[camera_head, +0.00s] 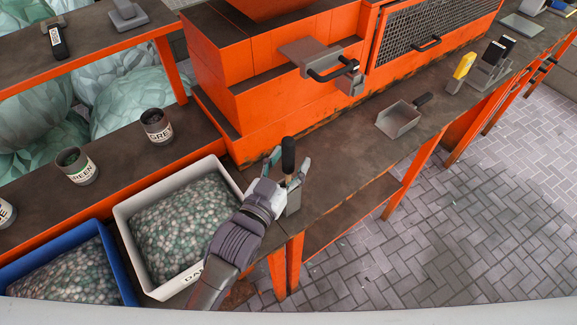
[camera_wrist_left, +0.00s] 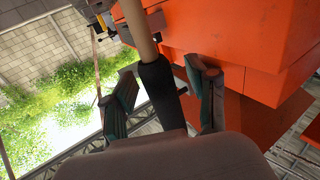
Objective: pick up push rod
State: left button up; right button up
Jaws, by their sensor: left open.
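The push rod shows its black grip (camera_head: 288,153) upright near the front edge of the orange machine's bench in the head view. A grey block-like holder (camera_head: 293,202) is below it, partly covered by my gripper. My left gripper (camera_head: 289,164) is open, with one finger on each side of the black grip. In the left wrist view the rod's black grip (camera_wrist_left: 160,90) and pale shaft (camera_wrist_left: 138,30) run between the spread fingers of my left gripper (camera_wrist_left: 162,68). Gaps show on both sides of the grip there. The rod's lower part is hidden. My right gripper is not in view.
A white bin (camera_head: 128,225) and a blue bin (camera_head: 112,258) of pellets stand left of my arm. Two labelled cups (camera_head: 157,131) (camera_head: 84,172) stand behind them. A grey scoop (camera_head: 398,120) lies on the bench to the right. The tiled floor at right is clear.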

pick_arm(q)
jog(key=shift+s, duration=0.1)
jog(key=shift+c, duration=1.3)
grip_shut()
